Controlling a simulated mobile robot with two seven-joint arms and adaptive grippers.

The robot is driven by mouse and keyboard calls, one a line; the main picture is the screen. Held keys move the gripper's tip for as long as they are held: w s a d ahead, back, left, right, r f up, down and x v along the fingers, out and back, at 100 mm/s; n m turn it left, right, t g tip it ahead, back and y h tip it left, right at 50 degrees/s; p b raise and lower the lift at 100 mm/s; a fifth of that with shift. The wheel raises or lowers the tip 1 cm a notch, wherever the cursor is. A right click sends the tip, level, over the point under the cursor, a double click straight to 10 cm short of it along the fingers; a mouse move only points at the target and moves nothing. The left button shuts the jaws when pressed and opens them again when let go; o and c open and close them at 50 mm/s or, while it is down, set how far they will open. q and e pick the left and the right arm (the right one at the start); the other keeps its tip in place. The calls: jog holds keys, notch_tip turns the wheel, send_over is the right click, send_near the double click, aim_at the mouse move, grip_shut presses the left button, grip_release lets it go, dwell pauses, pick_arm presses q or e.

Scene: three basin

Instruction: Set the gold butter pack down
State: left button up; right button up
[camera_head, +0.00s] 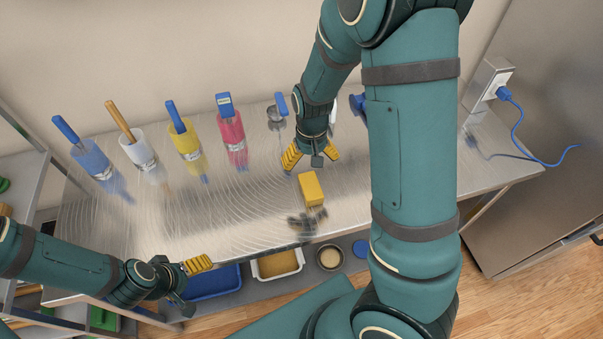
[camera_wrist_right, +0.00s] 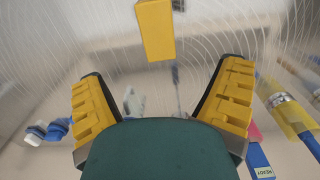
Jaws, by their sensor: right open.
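The gold butter pack (camera_head: 311,188) is a yellow block on the steel table, right of the middle in the head view. It also shows at the top of the right wrist view (camera_wrist_right: 155,30), beyond the fingers and apart from them. My right gripper (camera_head: 312,157) is open and empty, just behind the pack in the head view; its yellow fingers are spread wide in the right wrist view (camera_wrist_right: 165,98). My left gripper (camera_head: 190,273) is at the front left edge of the table, its fingers partly hidden, with nothing visible in it.
The steel table (camera_head: 160,225) is mostly clear at the left and middle. Blue (camera_head: 92,158), white (camera_head: 138,147), yellow (camera_head: 188,145) and pink (camera_head: 232,138) containers with handled tools stand along the back. A blue basin (camera_head: 218,283) and a white basin (camera_head: 278,265) lie below the front edge.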

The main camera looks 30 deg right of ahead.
aim_at(311, 185)
jog(key=f+b, duration=0.1)
jog(key=f, duration=0.8)
jog(key=shift+s+f, duration=0.2)
jog(key=f, duration=0.4)
jog(key=shift+w+d+f, duration=0.15)
jog(key=shift+d, duration=0.05)
jog(key=c, duration=1.4)
